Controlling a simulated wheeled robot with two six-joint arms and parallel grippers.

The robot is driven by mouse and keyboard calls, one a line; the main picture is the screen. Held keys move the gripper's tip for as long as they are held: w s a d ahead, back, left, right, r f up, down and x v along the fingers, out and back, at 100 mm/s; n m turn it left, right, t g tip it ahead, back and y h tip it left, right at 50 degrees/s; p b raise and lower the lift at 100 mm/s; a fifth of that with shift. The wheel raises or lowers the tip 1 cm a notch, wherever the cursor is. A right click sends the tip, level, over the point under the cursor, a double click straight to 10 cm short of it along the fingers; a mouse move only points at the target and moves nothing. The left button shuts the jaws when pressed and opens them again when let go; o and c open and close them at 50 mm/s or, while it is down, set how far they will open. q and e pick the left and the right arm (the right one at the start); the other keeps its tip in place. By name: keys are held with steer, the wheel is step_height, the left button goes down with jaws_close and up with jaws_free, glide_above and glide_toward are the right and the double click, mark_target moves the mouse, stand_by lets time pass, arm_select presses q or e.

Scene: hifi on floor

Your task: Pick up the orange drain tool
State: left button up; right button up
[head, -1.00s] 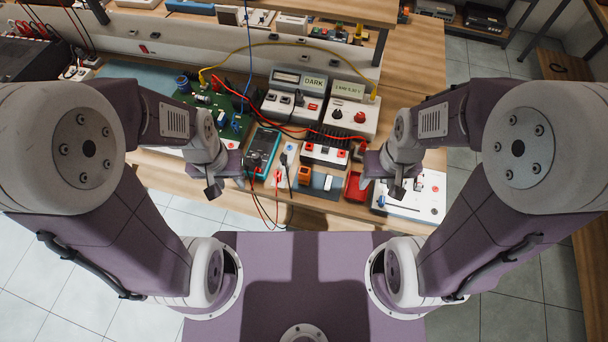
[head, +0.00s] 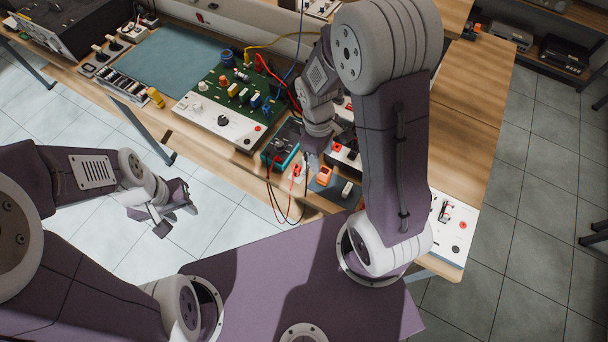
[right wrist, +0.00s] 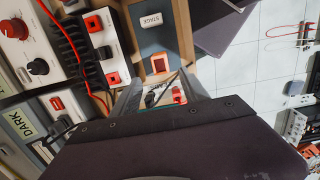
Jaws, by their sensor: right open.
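The small orange drain tool (head: 324,177) sits near the front edge of the bench, at the left end of a dark mat. In the right wrist view the orange drain tool (right wrist: 158,64) shows just beyond my fingers, next to the pad marked STAGE. My right gripper (head: 313,165) is open and hangs just left of and above the tool, apart from it. In the right wrist view my right gripper (right wrist: 160,90) has its two fingers spread with nothing held. My left gripper (head: 152,222) looks open and empty, out over the floor left of my base.
A teal multimeter (head: 281,145) with red and black leads lies left of the tool. A green circuit board (head: 238,92) stands further back left. A black-finned unit with red terminals (right wrist: 95,45) stands close by. Bare wood (head: 465,130) lies at the right.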

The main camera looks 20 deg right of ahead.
mark_target(324, 172)
steer(key=shift+s+d+f, duration=0.1)
steer(key=shift+s+f, duration=0.1)
steer(key=shift+f, duration=0.25)
steer(key=shift+s+f, duration=0.2)
steer(key=shift+f, duration=0.25)
steer(key=f, duration=0.2)
steer(key=shift+s+d+f, duration=0.1)
steer(key=shift+s+f, duration=0.1)
steer(key=shift+f, duration=0.1)
steer(key=f, duration=0.4)
steer(key=f+b, duration=0.1)
steer(key=f, duration=0.1)
steer(key=shift+s+d, duration=0.1)
steer(key=shift+d, duration=0.3)
jaws_close()
